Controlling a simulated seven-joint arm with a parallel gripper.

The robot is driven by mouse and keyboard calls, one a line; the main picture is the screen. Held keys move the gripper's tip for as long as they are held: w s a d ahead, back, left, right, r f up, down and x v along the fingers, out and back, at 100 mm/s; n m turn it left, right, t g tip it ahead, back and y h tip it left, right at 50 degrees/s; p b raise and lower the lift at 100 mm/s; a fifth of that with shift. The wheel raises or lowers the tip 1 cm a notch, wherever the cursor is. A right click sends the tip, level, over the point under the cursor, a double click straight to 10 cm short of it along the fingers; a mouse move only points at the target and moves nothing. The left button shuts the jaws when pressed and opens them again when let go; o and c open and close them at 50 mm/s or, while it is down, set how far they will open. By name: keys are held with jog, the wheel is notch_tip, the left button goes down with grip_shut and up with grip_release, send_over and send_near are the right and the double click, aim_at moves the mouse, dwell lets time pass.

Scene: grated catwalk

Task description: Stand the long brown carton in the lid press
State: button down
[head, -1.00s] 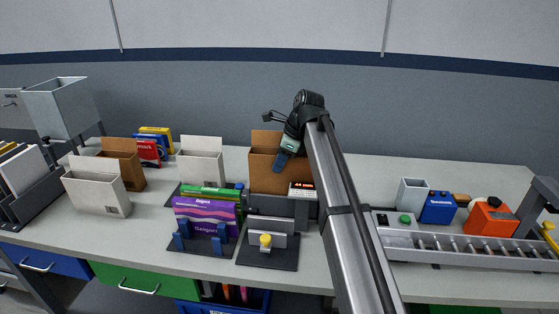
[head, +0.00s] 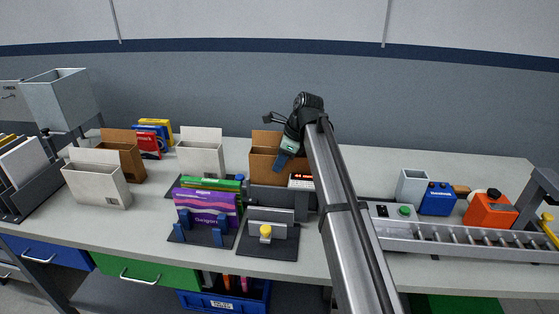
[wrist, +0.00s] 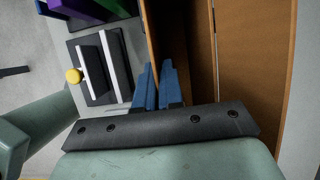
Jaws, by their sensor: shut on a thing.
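The brown carton (head: 263,163) stands upright with its top flap raised, near the middle of the bench. My gripper (head: 283,160) is at its upper right in the head view. In the wrist view my gripper (wrist: 158,84) has its blue fingers closed on one wall of the carton (wrist: 199,50). What appears to be the lid press (head: 270,201) is a dark grey block with a red-digit display (head: 301,180). It hides the carton's bottom, so I cannot tell whether the carton is seated or held above a surface.
A black plate with a yellow knob (head: 265,231) lies in front. A purple box in a blue-posted stand (head: 205,209) is at its left. White (head: 202,157) and brown (head: 123,158) open cartons stand farther left. A grey conveyor rail (head: 450,237) runs right. The bench behind is clear.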

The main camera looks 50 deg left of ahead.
jog(key=shift+f, duration=1.75)
jog(key=c, duration=0.8)
grip_release()
jog(key=shift+r, duration=0.1)
jog(key=shift+r, duration=3.85)
